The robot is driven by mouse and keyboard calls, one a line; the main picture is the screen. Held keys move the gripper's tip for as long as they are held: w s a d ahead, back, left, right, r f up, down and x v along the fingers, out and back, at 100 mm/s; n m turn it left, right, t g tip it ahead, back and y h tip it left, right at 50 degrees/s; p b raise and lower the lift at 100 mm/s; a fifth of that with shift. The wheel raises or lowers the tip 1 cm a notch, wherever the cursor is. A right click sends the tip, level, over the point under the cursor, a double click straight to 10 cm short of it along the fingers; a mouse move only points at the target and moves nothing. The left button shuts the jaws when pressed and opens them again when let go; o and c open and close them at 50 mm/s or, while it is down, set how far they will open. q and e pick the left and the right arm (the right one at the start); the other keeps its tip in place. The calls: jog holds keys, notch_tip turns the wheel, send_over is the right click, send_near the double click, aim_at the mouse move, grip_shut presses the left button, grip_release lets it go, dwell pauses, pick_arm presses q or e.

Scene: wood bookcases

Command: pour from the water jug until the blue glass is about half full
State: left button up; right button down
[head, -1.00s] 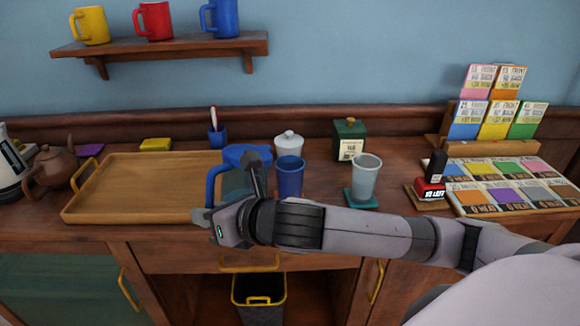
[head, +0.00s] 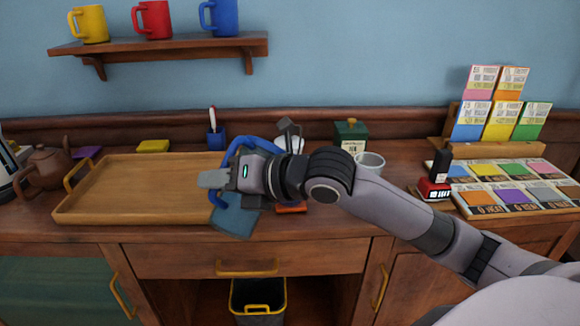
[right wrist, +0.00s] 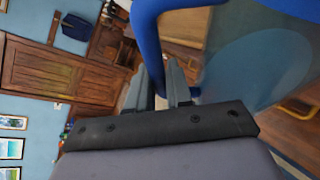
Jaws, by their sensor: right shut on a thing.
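My right gripper (head: 216,180) is shut on the handle of the water jug (head: 237,219), which has a blue rim and a translucent blue body. The jug is tilted, and my wrist hides much of it. In the right wrist view the fingers (right wrist: 160,88) close around the blue handle, with the see-through jug body (right wrist: 262,68) beside it. The blue glass is hidden behind my right arm in the head view. A strip of an orange-red coaster (head: 291,208) shows below the arm. I cannot see the water level or any stream. My left gripper is out of view.
A wooden tray (head: 140,216) lies left of the jug, a brown teapot (head: 47,172) beside it. A clear glass (head: 370,161) stands to the right, partly behind my arm. A red-and-black stamp (head: 434,187) and a colour-card rack (head: 497,149) are farther right.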

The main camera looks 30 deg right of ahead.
aim_at(222, 167)
jog(key=shift+d+r, duration=0.1)
jog(key=shift+r, duration=0.15)
jog(key=shift+w+d+r+m, duration=0.1)
jog(key=shift+d+r+m, duration=0.05)
jog(key=shift+r+m, duration=0.3)
jog(key=shift+w+d+r+m+y, duration=0.15)
jog(key=shift+r+m+y, duration=0.1)
jog(key=shift+r, duration=0.2)
jog(key=shift+s+d+r+m+y, duration=0.1)
jog(key=shift+r+y, duration=0.15)
jog(key=shift+r, duration=0.15)
jog(key=shift+w+d+r+m+y+p, duration=0.15)
jog(key=shift+d+r+m+y+p, duration=0.2)
jog(key=shift+r, duration=0.35)
jog(key=shift+w+d+r+m+y+p, duration=0.15)
jog(key=shift+d+r+m+p, duration=0.2)
jog(key=shift+r, duration=0.35)
dwell(3.1)
jog(key=shift+f, duration=0.1)
